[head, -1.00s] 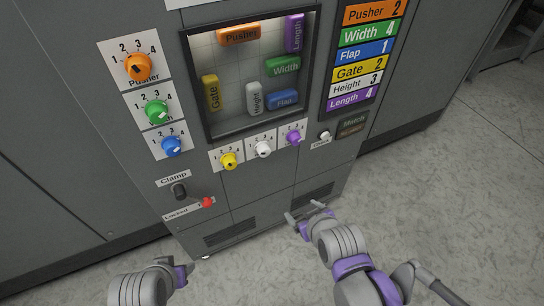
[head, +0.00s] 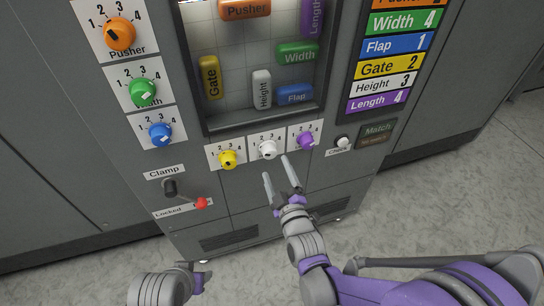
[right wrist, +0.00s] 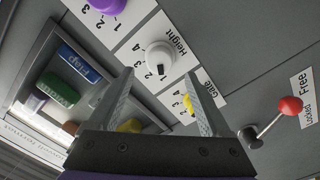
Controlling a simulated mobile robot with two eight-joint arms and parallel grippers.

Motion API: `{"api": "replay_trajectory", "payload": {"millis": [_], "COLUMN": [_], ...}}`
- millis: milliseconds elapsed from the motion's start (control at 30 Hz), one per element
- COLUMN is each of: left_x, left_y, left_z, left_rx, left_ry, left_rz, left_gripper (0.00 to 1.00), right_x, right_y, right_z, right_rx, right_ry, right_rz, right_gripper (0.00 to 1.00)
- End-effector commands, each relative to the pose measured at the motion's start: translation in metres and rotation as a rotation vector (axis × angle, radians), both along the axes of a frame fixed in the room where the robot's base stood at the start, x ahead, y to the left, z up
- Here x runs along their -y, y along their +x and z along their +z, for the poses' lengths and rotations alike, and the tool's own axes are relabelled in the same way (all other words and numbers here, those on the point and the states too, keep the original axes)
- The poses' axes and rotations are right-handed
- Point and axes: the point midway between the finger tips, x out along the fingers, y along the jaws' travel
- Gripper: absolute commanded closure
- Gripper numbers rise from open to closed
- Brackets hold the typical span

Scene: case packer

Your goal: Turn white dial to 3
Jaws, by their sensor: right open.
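The white dial (head: 268,150) sits on a white plate below the window, between the yellow dial (head: 228,159) and the purple dial (head: 305,140). Its setting is too small to read surely. The right wrist view shows the white dial (right wrist: 159,56) beside the word Height, beyond the fingers. My right gripper (head: 276,168) is open and empty, just below and in front of the white dial, its fingertips apart and pointing at it; contact is not visible. My left gripper (head: 202,275) is at the bottom left, away from the panel; its jaw state is unclear.
Orange (head: 119,33), green (head: 142,92) and blue (head: 160,134) dials line the left side. A clamp lever with a red knob (head: 201,203) is at Locked, lower left. A Check button (head: 343,142) is at right. The list sign reads Height 3 (head: 386,86).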

Motion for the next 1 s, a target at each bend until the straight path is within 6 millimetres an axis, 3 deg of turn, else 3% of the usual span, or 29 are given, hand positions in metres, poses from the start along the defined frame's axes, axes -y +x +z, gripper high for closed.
{"api": "replay_trajectory", "payload": {"millis": [100,300,700,767,1000], "left_x": [0.000,0.000,0.000,0.000,0.000], "left_y": [0.000,0.000,0.000,0.000,0.000], "left_z": [-0.001,-0.001,-0.002,-0.002,-0.002], "left_rx": [0.000,0.000,0.000,0.000,-0.001], "left_ry": [0.000,0.000,0.000,0.000,0.000], "left_rz": [0.000,0.000,0.000,0.000,0.000], "left_gripper": [0.50,0.50,0.50,0.50,0.50], "right_x": [-0.006,-0.013,-0.016,-0.016,-0.016], "right_y": [0.023,0.049,0.058,0.058,0.058], "right_z": [0.000,0.000,0.000,0.000,0.000], "right_rx": [-0.001,-0.001,-0.002,-0.002,-0.002], "right_ry": [0.000,0.000,0.001,0.001,0.001], "right_rz": [-0.001,0.000,0.000,0.000,0.000], "right_gripper": [0.18,0.18,0.18,0.26,0.69]}}
